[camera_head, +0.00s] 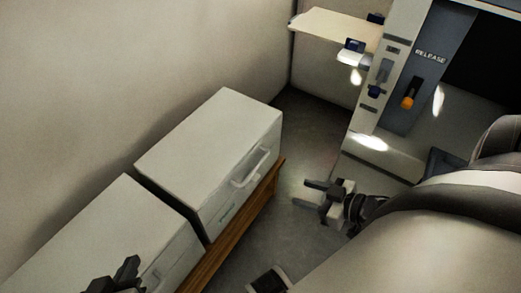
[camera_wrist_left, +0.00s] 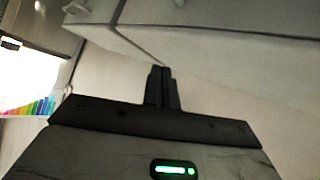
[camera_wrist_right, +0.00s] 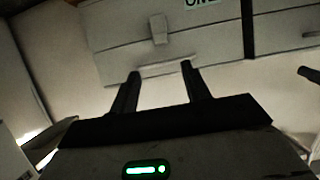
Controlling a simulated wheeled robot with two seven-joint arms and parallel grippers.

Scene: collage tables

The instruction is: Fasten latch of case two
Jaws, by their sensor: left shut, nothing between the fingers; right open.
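Two white cases stand end to end in the head view, a far one (camera_head: 225,125) and a near one (camera_head: 105,230), with a narrow gap between them. The far case has a pale handle-like bar (camera_head: 250,168) on its front. No label reading TWO is visible. The right wrist view shows a case front (camera_wrist_right: 120,35) with a partly cut-off label reading ONE (camera_wrist_right: 201,2) and a small latch-like tab (camera_wrist_right: 159,28). My left gripper (camera_head: 128,270) is shut and empty by the near case; its fingers (camera_wrist_left: 161,75) meet. My right gripper (camera_head: 310,193) is open, apart from the far case's front.
The cases rest on a brown wooden bench (camera_head: 240,232). A wall stands behind them. At the right is a panel marked RELEASE (camera_head: 430,56) with an orange-tipped lever (camera_head: 408,102), and a pale shelf (camera_head: 335,27). Dark floor (camera_head: 300,125) lies open between bench and panel.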

